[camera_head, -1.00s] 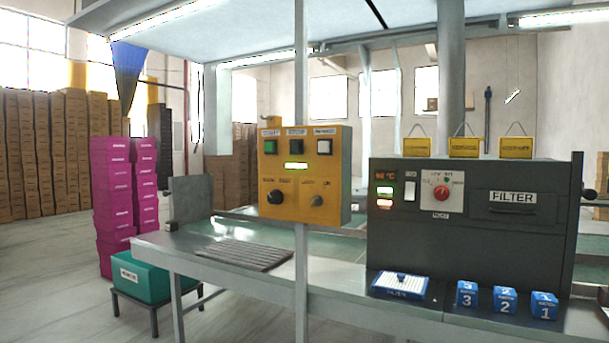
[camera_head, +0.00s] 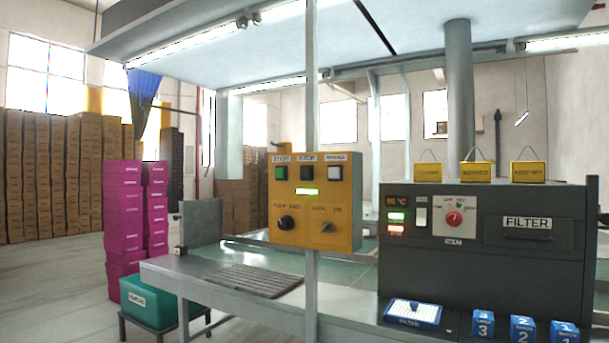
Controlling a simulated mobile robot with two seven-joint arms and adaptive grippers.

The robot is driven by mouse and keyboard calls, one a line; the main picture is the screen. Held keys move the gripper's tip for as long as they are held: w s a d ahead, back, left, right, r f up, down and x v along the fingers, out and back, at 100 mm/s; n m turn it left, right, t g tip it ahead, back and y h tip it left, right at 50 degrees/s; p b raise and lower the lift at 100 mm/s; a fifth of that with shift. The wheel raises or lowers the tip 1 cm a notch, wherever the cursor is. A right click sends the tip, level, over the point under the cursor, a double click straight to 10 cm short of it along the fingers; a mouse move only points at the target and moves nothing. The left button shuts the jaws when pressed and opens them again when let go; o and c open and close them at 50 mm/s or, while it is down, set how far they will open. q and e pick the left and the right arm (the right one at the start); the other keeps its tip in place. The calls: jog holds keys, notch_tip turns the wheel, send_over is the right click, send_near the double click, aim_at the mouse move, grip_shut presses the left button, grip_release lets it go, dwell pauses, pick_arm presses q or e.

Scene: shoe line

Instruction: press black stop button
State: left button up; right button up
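A lit green display (camera_head: 307,192) sits below the black button. The box is mounted at a grey upright post (camera_head: 311,290). Neither of my grippers shows in the head view, and nothing covers the buttons.
A metal table (camera_head: 205,272) runs under the box. A dark machine marked FILTER (camera_head: 475,270) stands on the right, with blue numbered blocks (camera_head: 522,328) and a blue-white tray (camera_head: 412,314) before it. A teal crate (camera_head: 148,304) and pink boxes (camera_head: 124,220) are at left.

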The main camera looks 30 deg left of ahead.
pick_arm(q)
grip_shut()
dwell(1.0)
